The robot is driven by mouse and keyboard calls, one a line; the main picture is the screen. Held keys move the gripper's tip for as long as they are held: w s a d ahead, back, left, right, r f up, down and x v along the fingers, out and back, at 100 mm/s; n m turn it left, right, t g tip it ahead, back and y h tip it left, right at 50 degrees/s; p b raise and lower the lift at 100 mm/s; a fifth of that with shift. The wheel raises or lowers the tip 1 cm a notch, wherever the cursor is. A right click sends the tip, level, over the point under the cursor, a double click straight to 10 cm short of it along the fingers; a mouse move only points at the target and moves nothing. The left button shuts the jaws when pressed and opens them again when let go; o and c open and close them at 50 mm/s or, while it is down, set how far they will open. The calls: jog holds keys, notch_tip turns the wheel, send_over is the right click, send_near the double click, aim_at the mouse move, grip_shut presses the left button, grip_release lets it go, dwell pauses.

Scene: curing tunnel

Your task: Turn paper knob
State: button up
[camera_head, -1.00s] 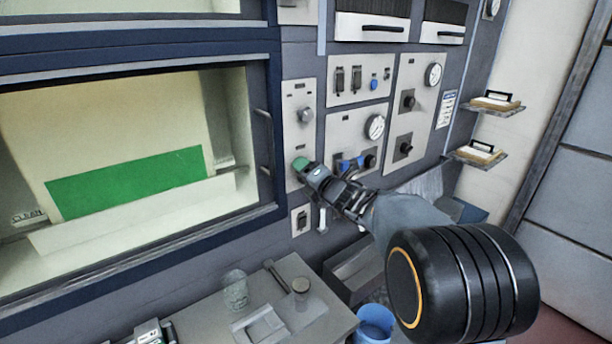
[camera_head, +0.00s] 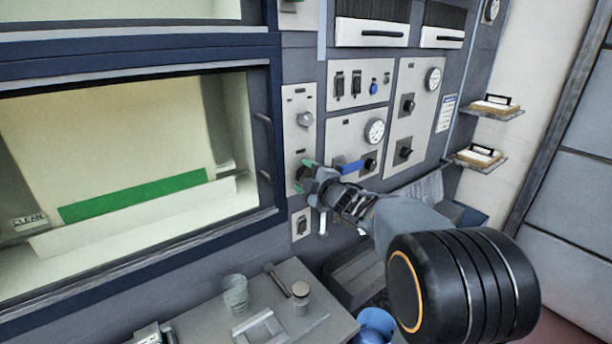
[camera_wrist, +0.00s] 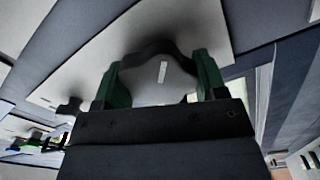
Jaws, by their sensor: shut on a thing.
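The paper knob (camera_wrist: 150,85) is a dark grey lobed knob with a white mark on its face, set in a pale panel. In the wrist view it sits between the two green fingers of my gripper (camera_wrist: 157,76), which is shut on it. In the head view my gripper (camera_head: 305,175) is at the lower part of the narrow panel right of the window and mostly hides this knob. Behind the window, a green sheet (camera_head: 135,196) shows as a low band above a white strip (camera_head: 140,216).
Another knob (camera_head: 305,119) is higher on the same narrow panel. A blue lever (camera_head: 352,167) and black knob (camera_head: 370,163) sit just right of my gripper. The window handle (camera_head: 264,146) is to the left. A glass (camera_head: 235,293) stands on the bench below.

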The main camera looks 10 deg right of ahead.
jog(key=shift+m, duration=0.9)
jog(key=o, duration=0.9)
jog(key=shift+o, duration=0.2)
jog(key=b+v, duration=0.1)
jog(key=v, duration=1.3)
jog(key=shift+b, duration=0.3)
jog(key=shift+w, duration=0.15)
